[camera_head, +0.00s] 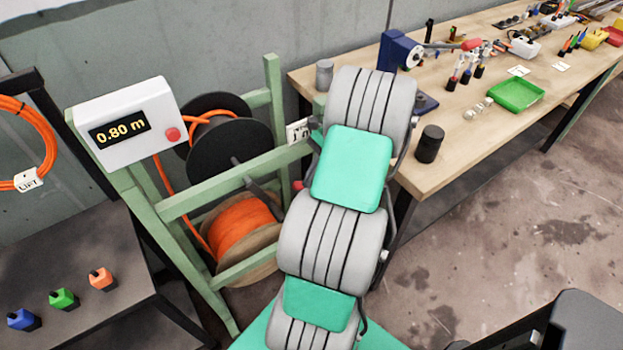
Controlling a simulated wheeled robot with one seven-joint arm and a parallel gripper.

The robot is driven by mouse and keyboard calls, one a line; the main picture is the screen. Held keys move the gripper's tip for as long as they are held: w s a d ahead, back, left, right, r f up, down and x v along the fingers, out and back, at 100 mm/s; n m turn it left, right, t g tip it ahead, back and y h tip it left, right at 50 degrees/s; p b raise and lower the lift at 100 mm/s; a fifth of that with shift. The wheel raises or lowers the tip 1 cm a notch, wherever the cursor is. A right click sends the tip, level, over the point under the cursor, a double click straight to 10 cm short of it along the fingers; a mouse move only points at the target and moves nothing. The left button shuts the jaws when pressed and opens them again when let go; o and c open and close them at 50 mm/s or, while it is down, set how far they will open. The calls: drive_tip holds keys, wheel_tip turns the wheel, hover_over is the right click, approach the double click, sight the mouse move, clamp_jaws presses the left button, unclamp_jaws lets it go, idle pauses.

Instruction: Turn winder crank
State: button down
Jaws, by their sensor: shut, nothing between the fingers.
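The winder is a pale green frame (220,191) at centre left. It carries a black reel (228,150) with orange cable on it, and an orange cable spool (240,228) sits lower down. A white counter box (128,122) on its top reads 0.80 m and has a red button. A dark grey bar (264,197) and a small red knob (298,186) show beside my arm; they may be parts of the crank, but I cannot tell. My grey and green arm covers the winder's right side. My gripper is hidden behind it.
A wooden bench (465,120) at the right holds a blue device (397,50), a green tray (516,95), a black cylinder (429,144) and small parts. A dark table (75,285) at lower left holds blue, green and orange pieces.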

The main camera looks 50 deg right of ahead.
drive_tip(key=w+a+f+b, duration=0.1)
drive_tip(key=w+a+f, duration=0.1)
drive_tip(key=a+f, duration=0.3)
drive_tip(key=shift+a+f, duration=0.2)
drive_tip(key=shift+a, duration=0.55)
drive_tip(key=shift+a+r+p, duration=0.1)
drive_tip(key=shift+a+p, duration=0.1)
drive_tip(key=shift+p, duration=0.35)
